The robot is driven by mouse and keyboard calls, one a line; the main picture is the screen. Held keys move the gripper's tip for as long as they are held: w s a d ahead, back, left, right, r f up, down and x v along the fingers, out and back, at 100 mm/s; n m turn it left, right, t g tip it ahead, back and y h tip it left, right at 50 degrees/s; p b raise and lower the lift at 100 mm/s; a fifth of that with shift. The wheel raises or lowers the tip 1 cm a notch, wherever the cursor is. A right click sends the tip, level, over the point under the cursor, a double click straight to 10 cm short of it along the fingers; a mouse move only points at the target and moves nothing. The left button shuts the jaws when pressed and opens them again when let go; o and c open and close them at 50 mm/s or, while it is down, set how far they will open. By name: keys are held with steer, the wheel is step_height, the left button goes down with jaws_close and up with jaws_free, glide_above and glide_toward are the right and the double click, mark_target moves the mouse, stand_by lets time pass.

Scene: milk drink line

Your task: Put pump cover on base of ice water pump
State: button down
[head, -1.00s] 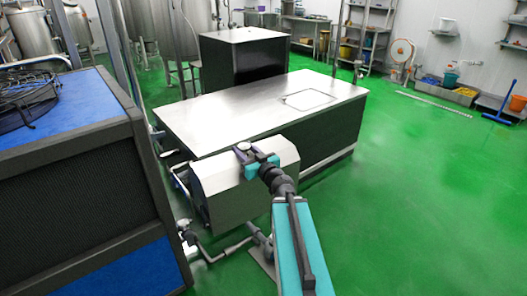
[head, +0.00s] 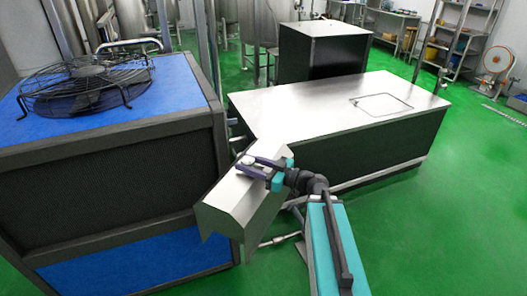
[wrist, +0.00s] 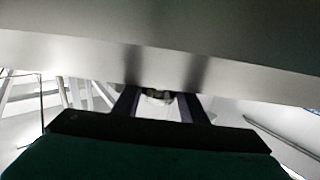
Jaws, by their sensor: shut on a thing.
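The pump cover (head: 232,208) is a bent sheet of shiny metal with an open underside. In the head view it hangs tilted left of my arm, in front of the steel-topped table. My gripper (head: 254,163) is shut on a small pale knob on top of the cover. In the wrist view the cover (wrist: 160,55) fills the upper part, and my gripper's dark fingers (wrist: 158,100) close around the knob beneath it. The base of the ice water pump cannot be made out; the cover and arm hide much of the floor there.
A large blue and black cooling unit (head: 110,165) with a fan (head: 85,85) on top stands close left of the cover. The steel-topped table (head: 320,110) is behind. Metal pipes (head: 282,239) run low beside my arm. Green floor (head: 440,225) is clear at right.

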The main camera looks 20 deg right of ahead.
mark_target(243, 176)
steer(key=shift+s+a+f+n+g+y, duration=0.35)
steer(key=shift+s+a+n+g+y, duration=0.2)
steer(key=shift+s+a, duration=0.25)
steer(key=shift+s+a+f+n+g+y, duration=0.35)
steer(key=shift+s+a+n+g+y, duration=0.1)
steer(key=shift+s+a+g, duration=0.25)
